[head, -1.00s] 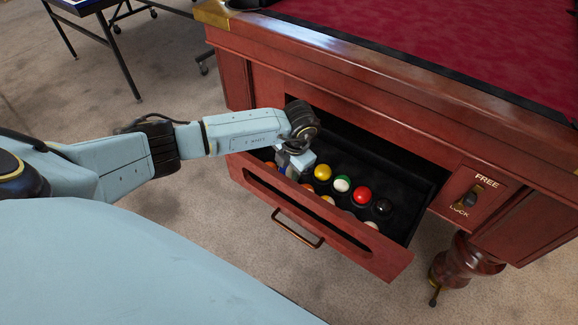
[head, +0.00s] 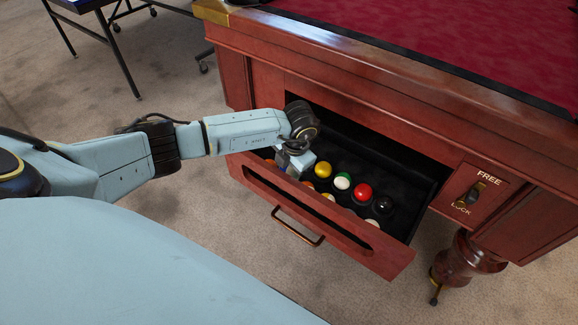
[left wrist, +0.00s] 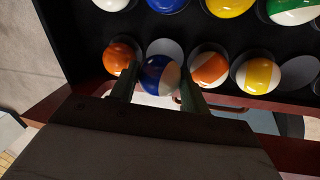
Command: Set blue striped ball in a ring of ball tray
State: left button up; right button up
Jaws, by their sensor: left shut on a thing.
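The blue striped ball (left wrist: 160,76), blue with a white band, is between the two fingers of my left gripper (left wrist: 159,70), which is shut on it. In the head view my left gripper (head: 292,170) reaches down into the open drawer, and the ball is mostly hidden there. The ball tray (head: 408,183) is the black insert in the drawer. In the left wrist view a pale empty ring (left wrist: 166,46) shows just beyond the ball, partly covered by it. Whether the ball touches the tray I cannot tell. My right gripper is not in view.
An orange ball (left wrist: 119,57) sits left of the held ball, and an orange striped ball (left wrist: 209,69) and yellow striped ball (left wrist: 257,75) sit right. Several more balls fill the far row. The drawer's red front wall (head: 320,219) and the pool table (head: 400,80) border the tray.

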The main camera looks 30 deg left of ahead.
pick_arm(q)
jog(key=shift+f, duration=0.4)
jog(key=o, duration=1.1)
jog(key=shift+o, duration=0.2)
notch_tip(320, 180, up, 13)
jog(key=d+p, duration=0.2)
jog(key=p, duration=0.2)
jog(key=shift+s+d+r+p, duration=0.15)
jog(key=shift+s+p, duration=0.15)
